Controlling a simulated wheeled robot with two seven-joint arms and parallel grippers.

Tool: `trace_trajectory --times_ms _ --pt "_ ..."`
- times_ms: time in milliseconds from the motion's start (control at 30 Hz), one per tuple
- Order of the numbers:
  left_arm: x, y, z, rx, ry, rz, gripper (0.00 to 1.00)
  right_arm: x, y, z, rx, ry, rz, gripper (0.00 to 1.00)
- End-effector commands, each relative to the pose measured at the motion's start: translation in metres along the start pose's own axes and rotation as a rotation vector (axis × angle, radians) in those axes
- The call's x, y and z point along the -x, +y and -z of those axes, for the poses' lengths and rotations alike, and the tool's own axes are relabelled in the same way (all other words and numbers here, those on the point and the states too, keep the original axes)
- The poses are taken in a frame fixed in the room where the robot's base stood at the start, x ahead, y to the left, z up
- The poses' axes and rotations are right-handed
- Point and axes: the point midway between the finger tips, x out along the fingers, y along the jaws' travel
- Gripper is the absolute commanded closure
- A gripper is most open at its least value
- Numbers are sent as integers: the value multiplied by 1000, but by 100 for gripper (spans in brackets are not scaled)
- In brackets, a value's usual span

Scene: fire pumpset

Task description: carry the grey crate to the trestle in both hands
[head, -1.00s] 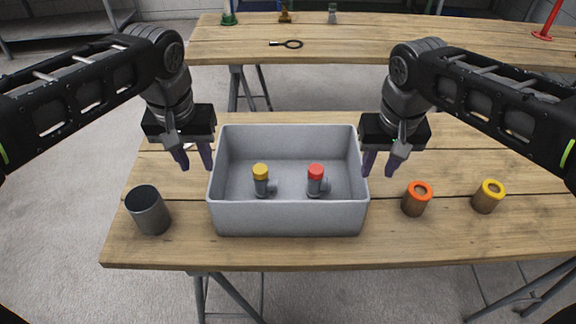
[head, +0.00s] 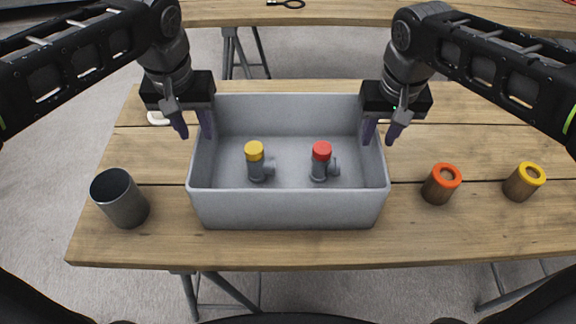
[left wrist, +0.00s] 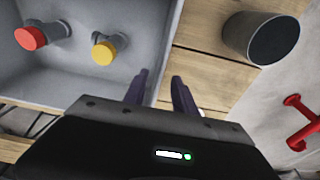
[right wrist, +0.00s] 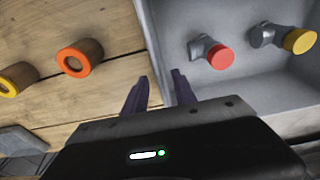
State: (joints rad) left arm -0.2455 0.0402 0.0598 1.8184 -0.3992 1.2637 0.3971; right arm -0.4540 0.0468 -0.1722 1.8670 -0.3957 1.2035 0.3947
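The grey crate (head: 290,208) stands on the near wooden table, holding a grey fitting with a yellow cap (head: 255,152) and one with a red cap (head: 321,151). My left gripper (head: 193,127) is open at the crate's left wall, one finger inside and one outside. The left wrist view shows the wall between the fingers (left wrist: 160,92), with gaps. My right gripper (head: 381,132) is open and straddles the right wall the same way; its fingers (right wrist: 159,92) also show in the right wrist view. A second trestle table (head: 330,12) stands behind, mostly cut off.
A dark metal cup (head: 124,203) stands left of the crate. Cylinders with an orange rim (head: 441,184) and a yellow rim (head: 524,182) stand to the right. A black-handled ring tool (head: 287,4) lies on the far table. Floor shows between the tables.

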Motion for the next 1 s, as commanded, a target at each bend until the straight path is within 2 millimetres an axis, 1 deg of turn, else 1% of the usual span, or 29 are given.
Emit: trace_trajectory --times_ms 233,367,467,800,900,1000 --pt "-1 0 0 0 0 0 67 -1 0 0 0 0 0 67" --pt "-8 0 0 0 -1 1 67 -8 0 0 0 -2 -1 67" --pt "-18 0 0 0 -3 1 67 -18 0 0 1 -2 -1 67" --pt "-65 0 0 1 -3 1 67 -65 0 0 1 -3 -2 67" --pt "-73 0 0 1 -2 1 67 -73 0 0 0 -2 -1 67" --pt "-77 0 0 1 -1 1 67 -77 0 0 -1 0 -1 67"
